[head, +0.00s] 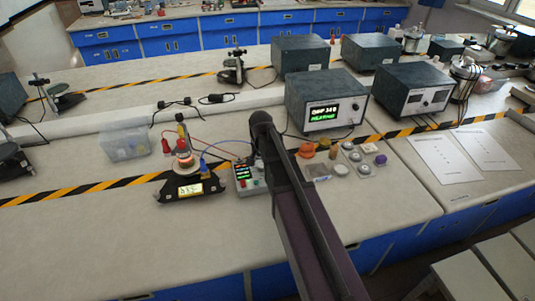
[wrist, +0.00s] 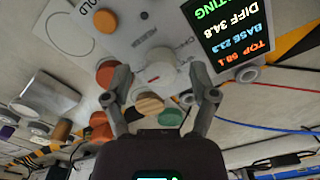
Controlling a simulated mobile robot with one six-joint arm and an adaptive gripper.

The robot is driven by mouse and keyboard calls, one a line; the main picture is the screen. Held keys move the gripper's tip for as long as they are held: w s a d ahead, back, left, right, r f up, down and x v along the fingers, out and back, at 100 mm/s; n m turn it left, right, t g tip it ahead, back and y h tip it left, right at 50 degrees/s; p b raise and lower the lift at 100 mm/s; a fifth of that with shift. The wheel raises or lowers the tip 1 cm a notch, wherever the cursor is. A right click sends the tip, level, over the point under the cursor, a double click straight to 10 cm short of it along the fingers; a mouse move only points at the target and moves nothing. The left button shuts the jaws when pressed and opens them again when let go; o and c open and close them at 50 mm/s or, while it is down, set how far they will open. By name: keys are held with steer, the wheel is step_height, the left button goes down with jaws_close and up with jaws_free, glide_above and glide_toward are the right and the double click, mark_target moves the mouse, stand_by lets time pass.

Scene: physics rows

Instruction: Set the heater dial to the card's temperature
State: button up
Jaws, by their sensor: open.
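A grey control box (head: 241,188) with a dark lit display stands on the bench, partly behind my arm. In the wrist view its panel is close, and a white round dial (wrist: 160,66) with a red mark sits on it. The panel display (wrist: 232,35) reads TOP 58.1, BASE 23.3, DIFF 34.8. My gripper (wrist: 161,86) is open, with the dial between and beyond its fingertips; I cannot tell whether they touch anything. My gripper is hidden in the head view. A small lit card (head: 189,190) stands on a black base; its figures are too small to read surely.
Orange (wrist: 105,21), wooden (wrist: 149,103) and green (wrist: 171,117) round pieces show near the fingers. Left of the box stands an apparatus with a glowing ring (head: 184,161), with red and blue wires. A large instrument (head: 328,104) with a lit display stands behind. The front-left bench is clear.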

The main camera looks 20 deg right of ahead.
mark_target(261, 165)
steer(key=n, duration=2.6)
steer(key=shift+n, duration=0.4)
step_height(261, 165, up, 14)
steer(key=p, duration=1.4)
steer(key=s+f+m+b, duration=0.1)
steer(key=s+m, duration=0.7)
steer(key=m, duration=0.2)
steer(key=shift+s+f+m, duration=0.2)
steer(key=shift+s+m, duration=0.1)
steer(key=shift+m, duration=0.1)
stand_by(0.5)
stand_by(0.7)
